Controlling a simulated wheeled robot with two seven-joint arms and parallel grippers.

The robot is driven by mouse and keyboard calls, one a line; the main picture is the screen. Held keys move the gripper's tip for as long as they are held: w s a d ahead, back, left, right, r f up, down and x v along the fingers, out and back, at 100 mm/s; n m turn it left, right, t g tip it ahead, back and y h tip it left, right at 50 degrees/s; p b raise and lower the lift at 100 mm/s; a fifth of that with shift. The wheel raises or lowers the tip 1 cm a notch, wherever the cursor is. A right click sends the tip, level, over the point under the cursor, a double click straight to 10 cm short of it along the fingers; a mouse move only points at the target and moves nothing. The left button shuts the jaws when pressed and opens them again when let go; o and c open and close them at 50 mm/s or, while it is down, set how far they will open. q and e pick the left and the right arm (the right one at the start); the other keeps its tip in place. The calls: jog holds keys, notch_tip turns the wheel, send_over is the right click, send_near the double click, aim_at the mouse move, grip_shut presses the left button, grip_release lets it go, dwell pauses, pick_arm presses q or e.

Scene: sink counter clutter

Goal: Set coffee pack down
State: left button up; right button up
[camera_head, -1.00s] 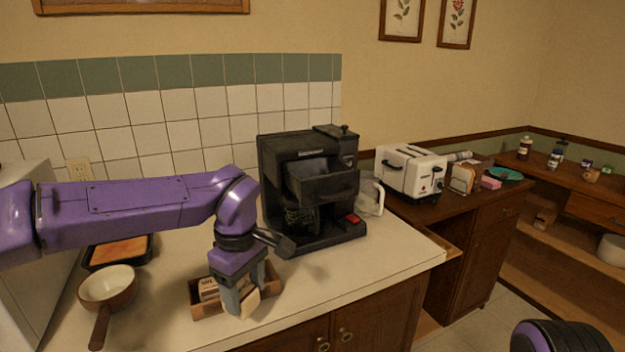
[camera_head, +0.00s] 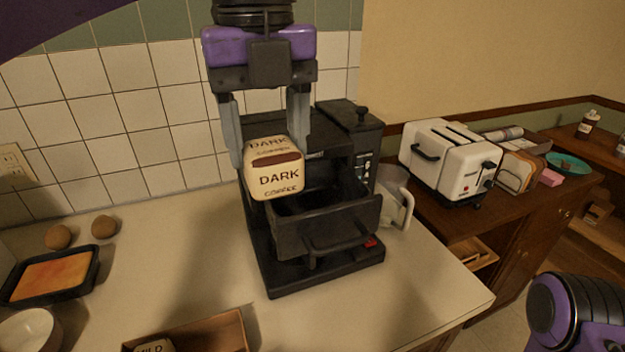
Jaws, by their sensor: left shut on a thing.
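A cream coffee pack (camera_head: 275,170) with "DARK COFFEE" lettering is held by my left gripper (camera_head: 268,150), whose grey fingers point down on either side of it. The pack is in front of the upper part of the black coffee machine (camera_head: 318,245), above the left side of its pulled-out drawer (camera_head: 335,226). Whether it touches the drawer, I cannot tell. The pack and gripper hide part of the machine. My right arm shows at the lower right, but its gripper is out of view.
A wooden box (camera_head: 215,335) with a "MILD" pack (camera_head: 155,346) stands at the front edge of the view. A white jug (camera_head: 396,200) and white toaster (camera_head: 450,160) are right of the machine. A baking tray (camera_head: 52,275) and two brown round things lie left. The counter between is clear.

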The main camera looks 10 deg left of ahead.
aim_at(289, 134)
pick_arm(q)
jog(key=w, duration=0.1)
jog(key=w+f+p, duration=0.1)
jog(key=w, duration=0.1)
jog(key=w+d, duration=0.1)
jog(key=shift+w+f, duration=0.15)
jog(key=shift+f, duration=0.2)
jog(key=w+f, duration=0.3)
jog(key=f, duration=0.1)
jog(key=w+d+f+p, duration=0.1)
jog(key=w+f, duration=0.1)
jog(key=shift+w, duration=0.3)
notch_tip(289, 134, down, 4)
jog(key=shift+w+r+p, duration=0.15)
jog(key=shift+r+p, duration=0.1)
jog(key=shift+p, duration=0.1)
jog(key=shift+w+f, duration=0.15)
jog(key=shift+f, duration=0.1)
jog(key=shift+f+b, duration=0.2)
jog(key=shift+b, duration=0.15)
jog(key=o, duration=1)
